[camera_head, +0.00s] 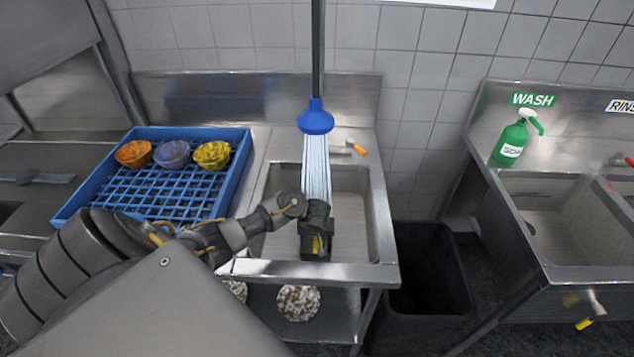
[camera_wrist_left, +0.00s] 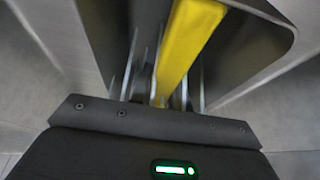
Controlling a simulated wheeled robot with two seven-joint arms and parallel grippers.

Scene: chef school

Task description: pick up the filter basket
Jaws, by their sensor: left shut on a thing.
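My left gripper (camera_head: 317,245) is over the sink basin, pointing down. In the left wrist view its fingers (camera_wrist_left: 165,92) are shut on a long yellow bar (camera_wrist_left: 185,45), which looks like the handle of the filter basket. A bit of yellow also shows at the gripper in the head view. The body of the basket cannot be made out in either view; the gripper and arm hide what is below. The sink (camera_head: 375,225) has steel walls around the gripper. My right gripper is not in view.
Water streams from a blue spray head (camera_head: 315,118) just behind the gripper. A dark bin (camera_head: 430,285) is to the right, then a wash sink with a green bottle (camera_head: 513,140).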

